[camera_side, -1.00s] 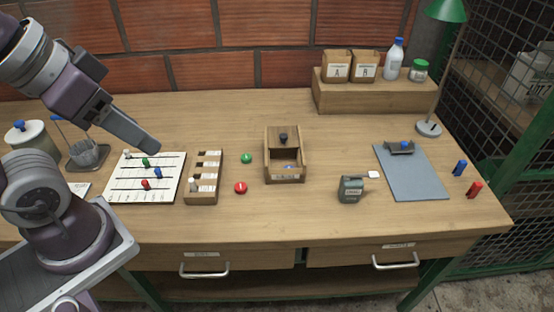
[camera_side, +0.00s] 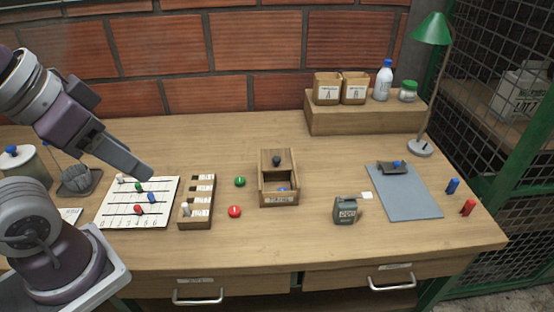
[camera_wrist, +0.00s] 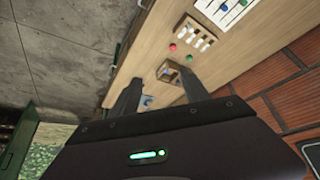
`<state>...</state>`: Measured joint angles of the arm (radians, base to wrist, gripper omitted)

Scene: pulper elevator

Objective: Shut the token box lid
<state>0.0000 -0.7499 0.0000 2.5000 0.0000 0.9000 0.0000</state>
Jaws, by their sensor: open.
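The wooden token box (camera_side: 264,190) stands near the middle of the bench. Its lid (camera_side: 270,155), with a dark knob (camera_side: 277,160), is slid toward the back. The front part of the box is open, and a blue piece shows inside. The box also shows in the wrist view (camera_wrist: 172,74), just beyond and between the fingers. My gripper (camera_wrist: 160,85) is open and empty in the wrist view. In the side view my gripper (camera_side: 148,174) is in the air at left, over the white board and well away from the box.
The white board (camera_side: 110,216) with coloured pegs and a slotted wooden rack (camera_side: 187,222) lie left of the box. Green (camera_side: 240,181) and red (camera_side: 235,211) buttons sit between. A grey-green counter (camera_side: 345,211) and clipboard (camera_side: 405,200) are at right. The bench behind the box is clear.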

